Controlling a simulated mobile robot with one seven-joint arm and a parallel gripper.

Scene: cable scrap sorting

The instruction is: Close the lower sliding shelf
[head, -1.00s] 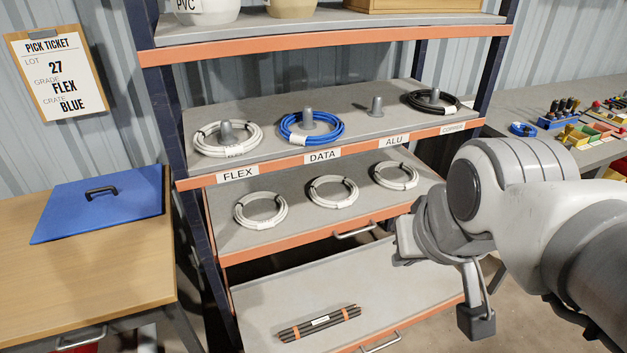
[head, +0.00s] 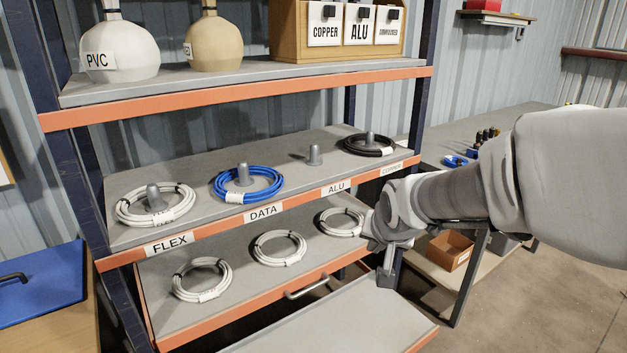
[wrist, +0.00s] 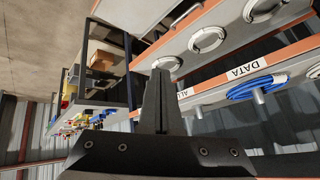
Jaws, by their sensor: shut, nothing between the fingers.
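The lower sliding shelf (head: 345,322) stands pulled out at the bottom of the head view. Only its grey surface and orange right front corner show; its handle and load are below the picture. My gripper (wrist: 159,75) is shut and empty in the wrist view, its fingers together. Whether my gripper touches anything is not clear.
The shelf above carries three white coils (head: 279,248) and has a bar handle (head: 307,287). Over it, a fixed shelf holds white, blue (head: 250,187) and black coils on pegs. A side bench with a cardboard box (head: 451,251) stands right. Open floor (head: 530,300) lies front right.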

